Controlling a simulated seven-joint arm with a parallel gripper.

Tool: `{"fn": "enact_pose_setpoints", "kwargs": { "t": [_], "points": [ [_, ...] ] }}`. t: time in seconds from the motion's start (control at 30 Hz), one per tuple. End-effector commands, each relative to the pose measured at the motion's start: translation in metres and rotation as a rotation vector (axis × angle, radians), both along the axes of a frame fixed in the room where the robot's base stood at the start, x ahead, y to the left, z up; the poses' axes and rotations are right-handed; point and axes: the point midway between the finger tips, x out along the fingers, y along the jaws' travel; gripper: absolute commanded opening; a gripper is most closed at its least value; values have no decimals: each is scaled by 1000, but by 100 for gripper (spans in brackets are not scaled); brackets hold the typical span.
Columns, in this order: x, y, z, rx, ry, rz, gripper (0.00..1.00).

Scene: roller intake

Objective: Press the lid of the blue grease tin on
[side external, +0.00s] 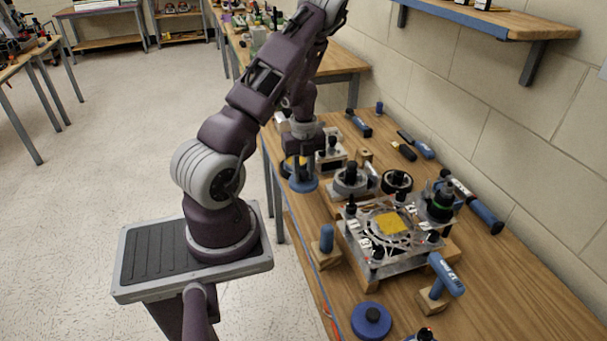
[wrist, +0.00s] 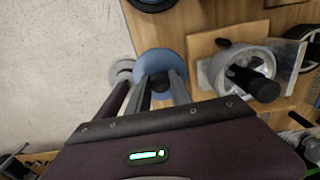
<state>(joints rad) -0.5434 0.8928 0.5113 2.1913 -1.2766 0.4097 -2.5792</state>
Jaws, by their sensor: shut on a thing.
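A round blue lid (wrist: 153,64) with a dark knob shows in the wrist view, and my gripper (wrist: 160,86) is shut on the knob. In the side external view the blue lid (side external: 303,185) is low under my gripper (side external: 302,167), by the table's left edge. A pale grey round piece (wrist: 121,72) peeks out left of the lid in the wrist view; it may be the tin's rim. In the side external view a yellow and dark round thing (side external: 289,163) shows beside the lid, partly hidden by my arm. I cannot tell whether the lid touches the tin.
Right of the lid stands a grey round fixture with a black knob (wrist: 262,88) on a wooden board. A metal plate fixture with a yellow centre (side external: 390,223) fills the mid table. A blue disc with a knob (side external: 371,320) and a blue-handled tool (side external: 327,240) stand nearer the camera.

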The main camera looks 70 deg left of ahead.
Motion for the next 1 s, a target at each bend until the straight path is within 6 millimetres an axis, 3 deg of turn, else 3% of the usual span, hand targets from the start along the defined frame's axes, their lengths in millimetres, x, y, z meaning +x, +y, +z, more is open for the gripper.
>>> {"fn": "enact_pose_setpoints", "kwargs": {
  "t": [0.13,0.23,0.43,0.6,0.77,1.0],
  "points": [
    [3,4,0,2,-1,-10,0],
    [14,22,2,5,1,-67,0],
    [35,90,19,5,3,-306,0],
    [26,138,38,1,3,-530,0],
    [20,149,41,-2,2,-597,0],
    [20,148,19,-3,1,-595,0]
  ]
}}
